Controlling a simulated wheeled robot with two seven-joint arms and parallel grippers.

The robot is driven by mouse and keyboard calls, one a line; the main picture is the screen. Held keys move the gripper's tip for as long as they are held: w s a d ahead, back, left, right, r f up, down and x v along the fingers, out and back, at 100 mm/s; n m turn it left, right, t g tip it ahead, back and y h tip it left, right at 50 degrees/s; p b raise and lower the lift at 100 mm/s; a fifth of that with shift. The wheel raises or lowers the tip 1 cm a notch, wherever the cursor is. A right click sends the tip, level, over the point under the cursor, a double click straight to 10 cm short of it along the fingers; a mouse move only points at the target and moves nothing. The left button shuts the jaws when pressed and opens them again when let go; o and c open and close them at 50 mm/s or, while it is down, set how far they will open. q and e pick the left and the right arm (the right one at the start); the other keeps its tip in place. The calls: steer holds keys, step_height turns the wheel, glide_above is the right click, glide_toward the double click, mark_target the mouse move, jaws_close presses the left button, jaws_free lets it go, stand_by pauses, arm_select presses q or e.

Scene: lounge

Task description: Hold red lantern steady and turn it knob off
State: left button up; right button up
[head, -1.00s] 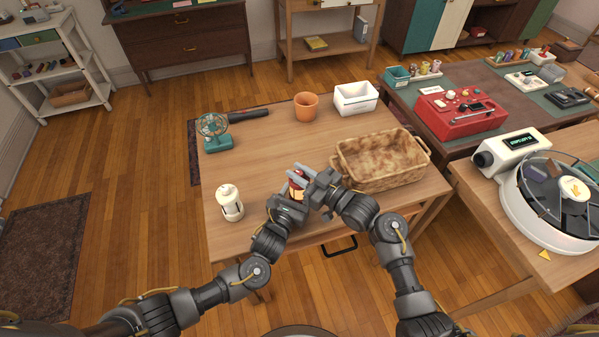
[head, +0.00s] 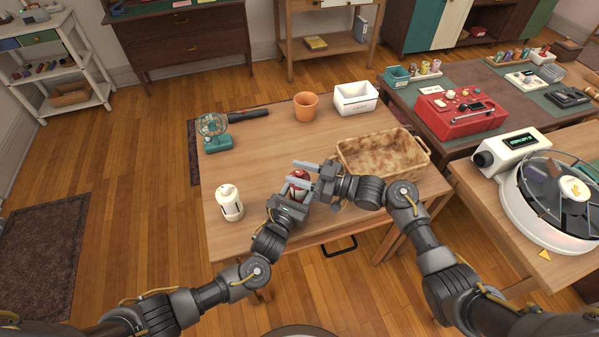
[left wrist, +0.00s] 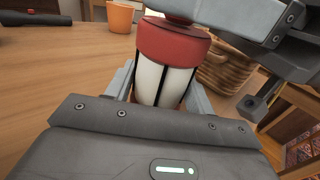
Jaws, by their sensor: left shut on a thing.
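The red lantern (head: 299,177) stands on the wooden table near its front edge, partly hidden by my grippers. In the left wrist view it (left wrist: 172,42) is upright, with a red cap and whitish panes between dark bars; the panes show no glow. My left gripper (head: 293,194) is shut around the lantern's body from the front. My right gripper (head: 298,174) reaches in from the right at the lantern's top with its fingers spread apart.
A wicker basket (head: 382,172) stands close to the right arm. A white lantern-like jar (head: 230,208) is at left, a teal fan (head: 217,143) behind it. A dark flashlight (head: 247,114), an orange pot (head: 306,113) and a white bin (head: 356,104) line the back. The table's middle is clear.

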steer(key=v, duration=1.2)
arm_select(q)
steer(key=o, duration=1.3)
steer(key=shift+c, duration=0.2)
